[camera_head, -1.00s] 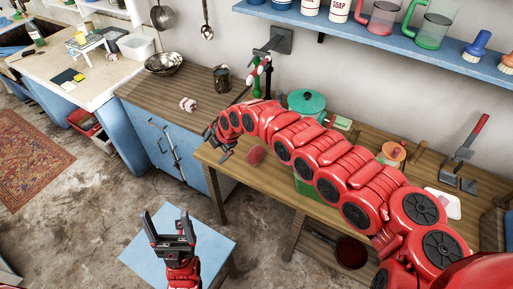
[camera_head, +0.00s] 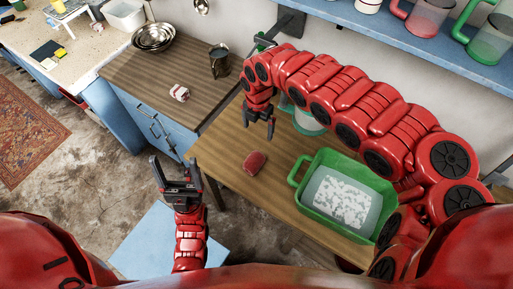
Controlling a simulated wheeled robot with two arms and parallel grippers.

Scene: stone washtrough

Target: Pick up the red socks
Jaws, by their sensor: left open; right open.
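A small rounded red bundle (camera_head: 254,162), which looks like the red socks, lies on the wooden table near its left end. My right gripper (camera_head: 259,125) is open and points down just behind the bundle, apart from it. Nothing is between its fingers. My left gripper (camera_head: 172,168) is open and empty, pointing up in front of the table's left end. A white and red bundle (camera_head: 180,93) lies on the wooden counter at the back left.
A green basin (camera_head: 304,192) with foamy water stands on the wooden table (camera_head: 226,168), right of the red bundle. A teal pot (camera_head: 308,123) is partly hidden behind my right arm. Metal bowls (camera_head: 153,37) and a dark can (camera_head: 219,62) stand on the counter. A blue shelf (camera_head: 462,45) overhangs the back right.

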